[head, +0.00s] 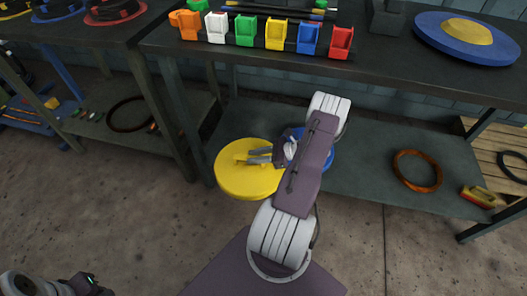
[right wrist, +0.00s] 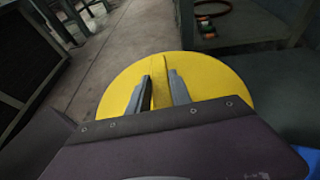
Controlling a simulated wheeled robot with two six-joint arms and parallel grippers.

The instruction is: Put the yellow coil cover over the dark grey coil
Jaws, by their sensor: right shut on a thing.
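The yellow coil cover (head: 243,182) is a round yellow disc with a raised ridge across its top. It is in front of the lower shelf of the main table in the head view. My right gripper (head: 258,156) is shut on that ridge. In the right wrist view the ridge of the cover (right wrist: 112,95) stands between the two fingers of the gripper (right wrist: 160,88). My left gripper (head: 90,286) is at the bottom left corner, only partly in view, and its jaws cannot be made out. I cannot pick out the dark grey coil for certain.
A blue disc (head: 323,163) on the lower shelf (head: 365,165) is partly hidden by my right arm. A brown ring (head: 417,171) and a brush (head: 478,196) lie further right. Coloured bins (head: 277,35) and a blue-and-yellow disc (head: 466,38) are on the tabletop. Bare floor lies in front.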

